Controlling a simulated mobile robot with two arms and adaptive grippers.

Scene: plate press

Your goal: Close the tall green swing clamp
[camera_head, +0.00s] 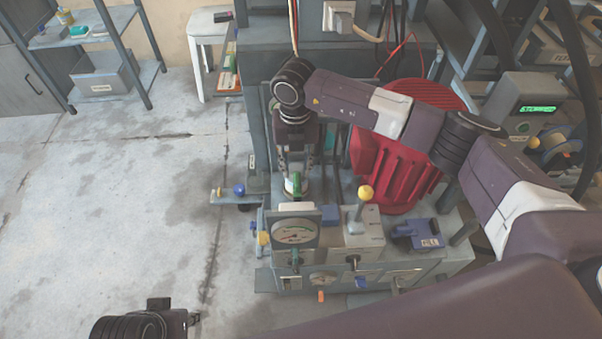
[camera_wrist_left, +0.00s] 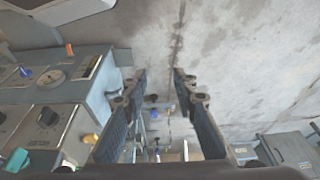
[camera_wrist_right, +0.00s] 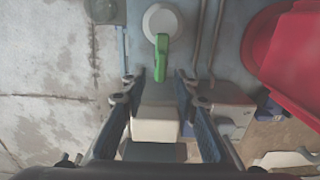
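The green clamp (camera_head: 292,185) stands at the back left of the press bench, under my right gripper (camera_head: 296,170). In the right wrist view the green clamp (camera_wrist_right: 161,54) shows as a green arm over a round white piece (camera_wrist_right: 163,20). Its lower end lies between or just beyond the fingertips of my right gripper (camera_wrist_right: 158,84), which is open with a gap on both sides. I cannot tell whether a finger touches it. My left gripper (camera_wrist_left: 160,76) is open and empty; in the head view its end shows at the lower left, above the floor.
A red ribbed housing (camera_head: 402,170) stands right of the clamp. A dial gauge (camera_head: 295,232), a lever with a yellow knob (camera_head: 365,192) and a blue block (camera_head: 418,234) stand nearer the front. A blue knob (camera_head: 239,190) sticks out at the left. The left floor is clear.

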